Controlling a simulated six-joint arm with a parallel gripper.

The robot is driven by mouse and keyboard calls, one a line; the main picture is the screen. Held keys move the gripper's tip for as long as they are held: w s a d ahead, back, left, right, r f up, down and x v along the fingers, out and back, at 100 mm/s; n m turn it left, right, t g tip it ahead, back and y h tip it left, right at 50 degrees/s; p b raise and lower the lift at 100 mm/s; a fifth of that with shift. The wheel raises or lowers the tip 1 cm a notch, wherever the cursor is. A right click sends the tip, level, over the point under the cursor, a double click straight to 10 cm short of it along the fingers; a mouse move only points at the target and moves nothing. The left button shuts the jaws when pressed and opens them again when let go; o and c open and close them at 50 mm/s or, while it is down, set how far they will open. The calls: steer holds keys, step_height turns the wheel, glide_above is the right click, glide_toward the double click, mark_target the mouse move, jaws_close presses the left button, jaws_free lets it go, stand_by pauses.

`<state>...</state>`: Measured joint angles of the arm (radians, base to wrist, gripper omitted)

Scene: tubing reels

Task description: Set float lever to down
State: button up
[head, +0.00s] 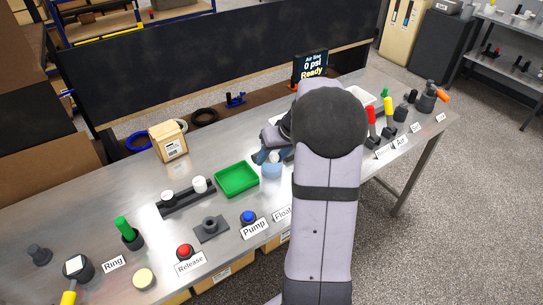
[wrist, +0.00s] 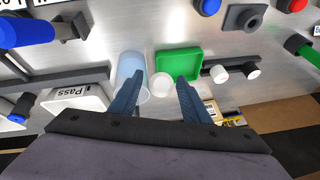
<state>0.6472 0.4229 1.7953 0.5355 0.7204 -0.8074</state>
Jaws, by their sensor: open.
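The Float label (head: 282,214) shows in the head view, partly covered by my arm. The lever that belongs to it is hidden there. In the wrist view a lever with a thick blue handle (wrist: 25,32) lies at the upper left on a dark bracket, handle pointing left. It is probably the float lever, but its label is cut off, so I cannot be sure. My gripper (wrist: 158,95) is open, its two blue fingers apart above the bench. It is clear of that lever, which is up and to the left in the wrist view.
Below my fingers are a translucent blue cup (wrist: 130,72), a white round cap (wrist: 161,84) and a green tray (wrist: 180,65). The blue Pump button (head: 249,216) and red Release button (head: 185,251) stand nearby. Red and yellow levers stand at right.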

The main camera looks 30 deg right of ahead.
jaws_close()
steer(key=shift+f+b, duration=0.15)
steer(key=shift+b, duration=0.3)
steer(key=b, duration=0.3)
steer(key=f+t+b, duration=0.1)
steer(key=b, duration=0.2)
steer(key=shift+s+f, duration=0.3)
steer(key=shift+s, duration=0.1)
steer(key=f+t+b, duration=0.2)
steer(key=b, duration=0.9)
steer(key=s+f+t+b, duration=0.1)
steer(key=f+t+b, duration=0.1)
steer(key=b, duration=1)
steer(key=s+f+t+b, duration=0.1)
steer(key=f+t+b, duration=0.1)
steer(key=b, duration=1)
steer(key=shift+f+n+t, duration=0.3)
steer(key=shift+t, duration=0.4)
steer(key=f+t+b, duration=0.1)
steer(key=b, duration=0.4)
steer(key=shift+b, duration=0.4)
steer(key=shift+t+b, duration=0.3)
steer(key=shift+b, duration=0.9)
